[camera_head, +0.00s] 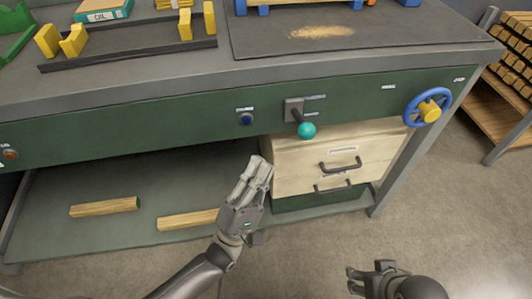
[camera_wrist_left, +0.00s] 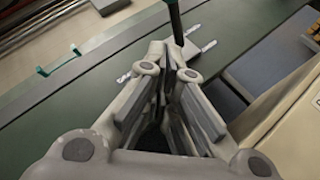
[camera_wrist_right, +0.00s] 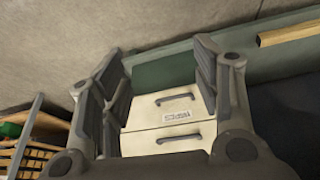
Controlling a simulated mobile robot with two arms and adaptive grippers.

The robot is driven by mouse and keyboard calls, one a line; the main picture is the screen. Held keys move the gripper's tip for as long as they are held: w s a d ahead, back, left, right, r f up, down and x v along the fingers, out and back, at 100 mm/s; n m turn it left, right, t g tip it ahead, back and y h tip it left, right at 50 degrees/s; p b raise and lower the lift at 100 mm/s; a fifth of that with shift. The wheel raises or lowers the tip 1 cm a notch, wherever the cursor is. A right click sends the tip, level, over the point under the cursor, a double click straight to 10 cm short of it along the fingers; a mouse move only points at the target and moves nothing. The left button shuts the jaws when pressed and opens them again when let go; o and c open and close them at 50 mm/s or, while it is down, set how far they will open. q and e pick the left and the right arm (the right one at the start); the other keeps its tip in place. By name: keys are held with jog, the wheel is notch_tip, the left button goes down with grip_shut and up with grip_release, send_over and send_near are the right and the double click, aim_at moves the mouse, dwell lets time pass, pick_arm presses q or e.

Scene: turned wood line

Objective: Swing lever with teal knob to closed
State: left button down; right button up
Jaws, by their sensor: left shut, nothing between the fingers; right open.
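The lever (camera_head: 298,116) hangs from a grey bracket (camera_head: 293,106) on the green front panel of the bench, with its round teal knob (camera_head: 307,130) at the lower end, slanting down and slightly right. Small labels sit beside the bracket, too small to read. My left gripper (camera_head: 260,163) is shut and empty, pointing up, below and left of the knob and apart from it. Its closed fingers (camera_wrist_left: 168,75) also show in the left wrist view. My right gripper (camera_head: 358,282) is open and empty, low in the head view, well away from the lever; its spread fingers (camera_wrist_right: 160,85) frame the drawers.
A blue button (camera_head: 246,119) is left of the lever; a blue handwheel (camera_head: 428,107) with a yellow hub is right. A pale drawer unit (camera_head: 300,165) with dark handles stands under the knob. Wooden pieces (camera_head: 104,207) lie on the lower shelf. Floor in front is clear.

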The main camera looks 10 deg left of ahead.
pick_arm(q)
jog(key=v, duration=0.5)
jog(key=shift+w+a, duration=0.1)
jog(key=shift+w, duration=0.1)
pick_arm(e)
jog(key=shift+w+a+r+t, duration=0.25)
jog(key=shift+w+t, duration=0.1)
jog(key=shift+w, duration=0.3)
jog(key=shift+w+a+r+t, duration=0.1)
jog(key=shift+w+a+t, duration=0.1)
jog(key=shift+w+t, duration=0.3)
jog(key=shift+w, duration=0.1)
